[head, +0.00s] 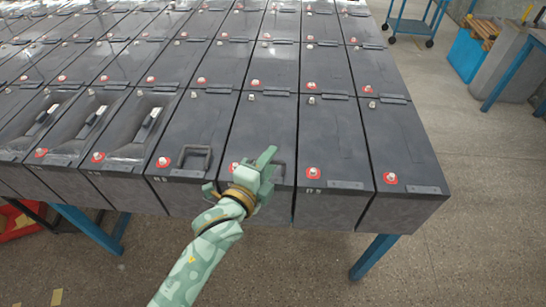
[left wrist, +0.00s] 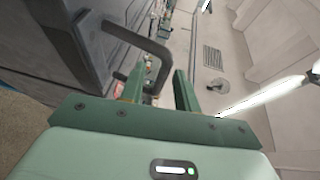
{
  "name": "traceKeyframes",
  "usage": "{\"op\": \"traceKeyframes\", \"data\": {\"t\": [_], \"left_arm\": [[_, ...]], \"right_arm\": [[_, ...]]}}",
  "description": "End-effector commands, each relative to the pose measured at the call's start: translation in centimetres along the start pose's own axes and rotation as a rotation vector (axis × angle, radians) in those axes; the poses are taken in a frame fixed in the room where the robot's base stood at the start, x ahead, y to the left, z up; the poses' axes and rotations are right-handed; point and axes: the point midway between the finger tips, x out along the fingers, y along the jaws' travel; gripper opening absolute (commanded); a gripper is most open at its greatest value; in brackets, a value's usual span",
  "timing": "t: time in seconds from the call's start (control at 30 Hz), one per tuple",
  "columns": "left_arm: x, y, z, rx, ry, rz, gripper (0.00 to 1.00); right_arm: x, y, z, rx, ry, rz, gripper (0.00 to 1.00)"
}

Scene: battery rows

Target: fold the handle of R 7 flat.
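My left gripper (head: 268,160) is over the front end of a dark grey battery (head: 262,125) in the front row, third from the right. In the left wrist view the gripper (left wrist: 160,82) is open. A black loop handle (left wrist: 153,45) stands out from the dark battery side (left wrist: 85,40); its outer bar runs down into the gap between the fingers, and I cannot tell whether it touches them. In the head view the arm mostly hides this handle. The number on this battery cannot be read. My right gripper is not in view.
The battery to the left has a raised black handle (head: 196,155). The two batteries to the right have flat handles (head: 345,185). Further left, several batteries have grey recesses (head: 137,135). The blue table leg (head: 372,257) shows below; the floor at right (head: 470,210) is clear.

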Motion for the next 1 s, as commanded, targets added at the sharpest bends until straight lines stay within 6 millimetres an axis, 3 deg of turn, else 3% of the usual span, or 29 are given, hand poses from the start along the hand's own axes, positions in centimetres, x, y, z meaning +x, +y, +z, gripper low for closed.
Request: {"op": "traceKeyframes", "data": {"t": [0.2,0.47,0.5,0.6,0.87,1.0], "left_arm": [[2.0,0.0,0.0,0.000,-0.001,0.000,0.32],[2.2,0.0,0.0,0.000,-0.001,0.000,0.32],[2.2,0.0,0.0,0.000,-0.001,0.000,0.29],[2.2,0.0,0.0,0.000,-0.001,0.000,0.01],[2.2,-0.1,0.1,-0.002,-0.001,0.007,0.00],[2.3,-0.5,0.1,-0.013,-0.001,0.037,0.00]], "right_arm": [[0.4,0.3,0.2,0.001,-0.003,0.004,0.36],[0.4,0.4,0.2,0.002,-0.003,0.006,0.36],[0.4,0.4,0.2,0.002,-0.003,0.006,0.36],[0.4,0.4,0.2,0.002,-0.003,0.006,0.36],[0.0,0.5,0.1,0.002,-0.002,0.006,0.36],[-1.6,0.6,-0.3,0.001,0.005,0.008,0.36]]}}
